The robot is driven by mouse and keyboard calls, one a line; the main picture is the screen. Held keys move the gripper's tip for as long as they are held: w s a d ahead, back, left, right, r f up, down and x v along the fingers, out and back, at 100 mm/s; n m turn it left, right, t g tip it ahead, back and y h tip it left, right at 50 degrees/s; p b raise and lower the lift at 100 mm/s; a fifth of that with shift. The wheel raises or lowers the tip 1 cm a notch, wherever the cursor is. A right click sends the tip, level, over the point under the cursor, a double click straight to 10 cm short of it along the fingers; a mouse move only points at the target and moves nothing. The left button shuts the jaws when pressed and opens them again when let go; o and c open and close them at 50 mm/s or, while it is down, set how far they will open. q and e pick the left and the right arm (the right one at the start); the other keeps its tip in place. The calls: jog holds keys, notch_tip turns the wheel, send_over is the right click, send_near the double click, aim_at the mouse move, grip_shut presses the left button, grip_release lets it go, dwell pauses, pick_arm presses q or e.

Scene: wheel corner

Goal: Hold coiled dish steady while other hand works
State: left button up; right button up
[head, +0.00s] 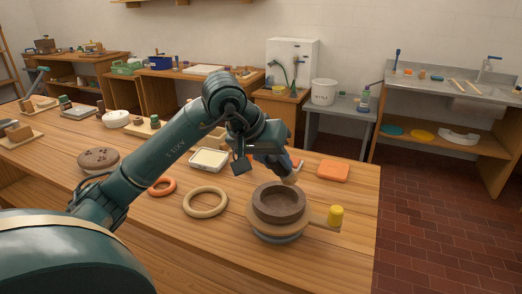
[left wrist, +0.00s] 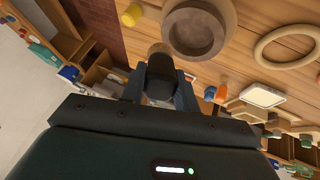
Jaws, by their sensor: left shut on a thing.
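The coiled dish (head: 279,203) is a round brown bowl with a thick rim. It sits on a tan round wheel (head: 262,226) on the wooden table. In the left wrist view the dish (left wrist: 222,12) shows at the top. My left gripper (head: 289,174) is at the dish's far rim. In the left wrist view my gripper (left wrist: 160,85) is shut on a dark thing with a tan end (left wrist: 158,49), close to the dish's rim. I cannot tell if that end touches the rim. My right gripper is in neither view.
A yellow knob (head: 336,214) stands on the wheel's arm at right. The table's right edge is close to the wheel.

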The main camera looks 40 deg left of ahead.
pick_arm(q)
jog(key=w+d+p, duration=0.2)
jog(key=w+d, duration=0.1)
jog(key=w, duration=0.2)
jog(key=s+a+r+b, duration=0.1)
jog(key=a+r, duration=0.1)
jog(key=a, duration=0.3)
jog(key=shift+a, duration=0.4)
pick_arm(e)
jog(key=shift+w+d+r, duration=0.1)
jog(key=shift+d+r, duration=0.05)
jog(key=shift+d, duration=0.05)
pick_arm(q)
jog(key=shift+s, duration=0.1)
jog(key=a+r, duration=0.3)
jog(key=a, duration=0.9)
jog(key=shift+p, duration=0.3)
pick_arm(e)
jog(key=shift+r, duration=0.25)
